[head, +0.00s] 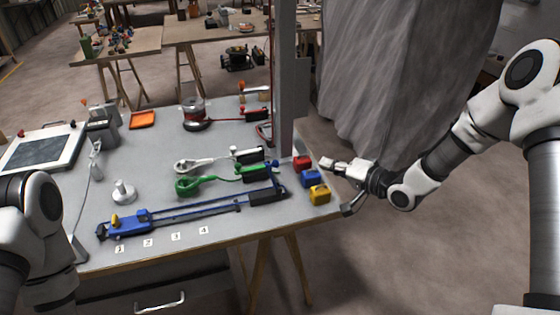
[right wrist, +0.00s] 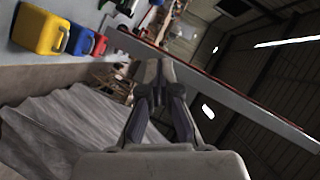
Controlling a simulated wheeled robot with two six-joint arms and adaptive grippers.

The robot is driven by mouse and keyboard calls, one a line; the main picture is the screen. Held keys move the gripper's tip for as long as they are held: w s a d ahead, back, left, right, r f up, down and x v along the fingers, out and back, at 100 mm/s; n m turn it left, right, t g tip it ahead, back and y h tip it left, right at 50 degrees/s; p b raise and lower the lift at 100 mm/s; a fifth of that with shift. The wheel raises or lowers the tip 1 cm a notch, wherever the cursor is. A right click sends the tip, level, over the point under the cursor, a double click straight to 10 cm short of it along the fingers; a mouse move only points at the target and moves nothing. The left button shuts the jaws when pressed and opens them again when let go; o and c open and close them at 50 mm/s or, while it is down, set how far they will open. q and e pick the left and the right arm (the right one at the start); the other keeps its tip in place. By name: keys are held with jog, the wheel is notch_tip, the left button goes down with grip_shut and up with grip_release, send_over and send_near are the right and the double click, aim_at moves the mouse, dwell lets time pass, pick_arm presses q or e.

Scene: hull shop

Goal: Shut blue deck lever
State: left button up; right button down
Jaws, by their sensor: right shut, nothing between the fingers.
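A dark fitting with an upright blue lever (head: 276,176) stands at the right end of a long blue rail assembly (head: 190,209) on the grey bench. The lever appears raised, tipped slightly left; its exact hinge is too small to make out.
Red (head: 302,162), blue (head: 311,178) and yellow (head: 319,194) blocks stand between the lever and my right gripper. Similar fittings with white (head: 247,155) and green (head: 255,173) lie behind. A grey post (head: 287,80) rises behind them. A grey drape (head: 385,80) hangs beyond.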

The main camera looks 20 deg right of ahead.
jog(key=s+a+f+p+x, duration=0.1)
jog(key=a+p+x, duration=0.1)
jog(key=x, duration=1)
jog(key=shift+a+f+p, duration=0.25)
jog(key=shift+f+p, duration=0.15)
jog(key=shift+p, duration=0.05)
